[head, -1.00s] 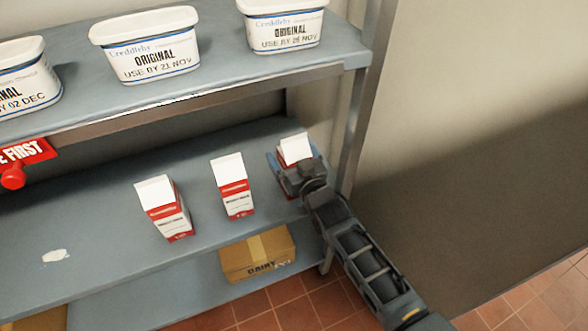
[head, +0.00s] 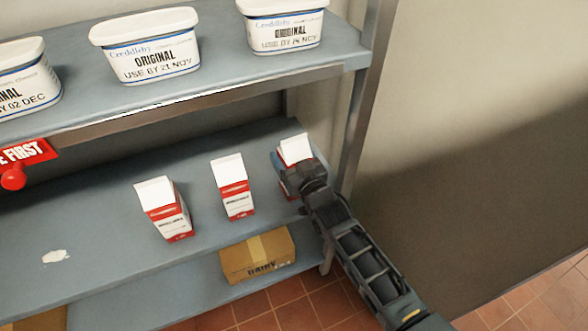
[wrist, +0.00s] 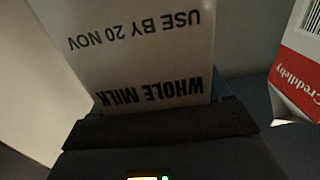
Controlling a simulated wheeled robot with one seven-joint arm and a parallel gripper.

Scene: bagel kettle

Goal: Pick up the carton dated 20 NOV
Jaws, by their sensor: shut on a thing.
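The carton dated 20 NOV (head: 294,149) stands at the right end of the middle shelf, its white top showing past my gripper. In the wrist view its label (wrist: 140,40) reads upside down "WHOLE MILK" and "USE BY 20 NOV". My gripper (head: 291,172) is shut on this carton; its dark jaw also shows across the lower wrist view (wrist: 165,122). The carton's lower part is mostly hidden behind my gripper. I cannot tell whether its base touches the shelf.
Two more red and white cartons, a middle one (head: 233,188) and a left one (head: 165,210), stand to the left. A shelf post (head: 358,120) is close on the right. Tubs such as this one (head: 148,48) stand on the shelf above. A cardboard box (head: 257,258) sits below.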

